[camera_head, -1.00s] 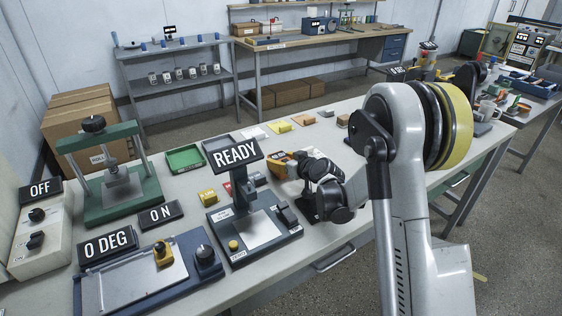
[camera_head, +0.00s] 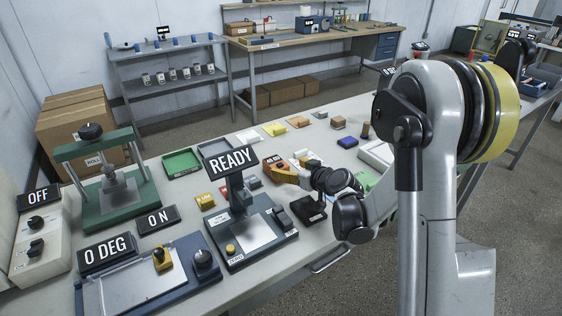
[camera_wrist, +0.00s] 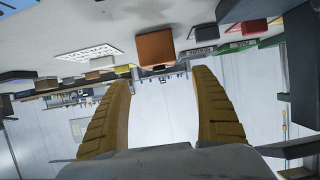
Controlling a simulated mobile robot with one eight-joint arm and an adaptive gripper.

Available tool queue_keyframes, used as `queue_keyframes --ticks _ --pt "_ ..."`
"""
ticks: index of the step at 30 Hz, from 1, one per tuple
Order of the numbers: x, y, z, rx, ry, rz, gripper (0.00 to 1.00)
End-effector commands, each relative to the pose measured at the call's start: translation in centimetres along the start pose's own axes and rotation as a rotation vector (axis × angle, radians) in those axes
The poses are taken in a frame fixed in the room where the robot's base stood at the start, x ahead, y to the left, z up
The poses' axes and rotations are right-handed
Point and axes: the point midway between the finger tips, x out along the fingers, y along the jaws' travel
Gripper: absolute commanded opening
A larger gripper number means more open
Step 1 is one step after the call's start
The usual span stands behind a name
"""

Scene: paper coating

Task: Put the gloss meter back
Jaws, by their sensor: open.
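An orange block with a dark label, which looks like the gloss meter (camera_head: 273,163), stands on the bench just beyond my gripper (camera_head: 281,176) in the head view. My wrist and fingers partly cover it there. In the wrist view, which is upside down, an orange block (camera_wrist: 155,48) sits ahead of my gripper (camera_wrist: 162,78), roughly in line with the gap between the fingers. The two tan fingers are spread wide with nothing between them. A small black base (camera_head: 308,208) lies on the bench below my wrist.
The READY instrument (camera_head: 240,215) stands close to the left of my wrist. A green press (camera_head: 105,185) and green tray (camera_head: 182,163) are farther left. Colored sample blocks (camera_head: 299,122) line the back. In the wrist view, a dotted white sheet (camera_wrist: 88,52) lies beside the orange block.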

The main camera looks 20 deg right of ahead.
Motion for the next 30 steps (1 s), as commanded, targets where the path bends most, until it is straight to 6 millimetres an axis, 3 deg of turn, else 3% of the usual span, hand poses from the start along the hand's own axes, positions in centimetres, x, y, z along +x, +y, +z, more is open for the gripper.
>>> queue_keyframes --ticks 3,8,14,18,22,30 --pt "-1.8 0.1 -0.1 0.002 0.001 0.002 0.75" --pt "-3.1 -0.4 -0.5 0.005 -0.011 -0.004 0.75" --pt "-7.2 -3.9 -3.0 0.037 -0.117 -0.02 0.75" --pt "-12.4 -7.2 -4.0 0.074 -0.233 -0.01 0.75" --pt "-17.7 -9.7 -3.7 0.108 -0.335 0.026 0.75" --pt "-28.4 -12.7 0.0 0.169 -0.499 0.159 0.75"
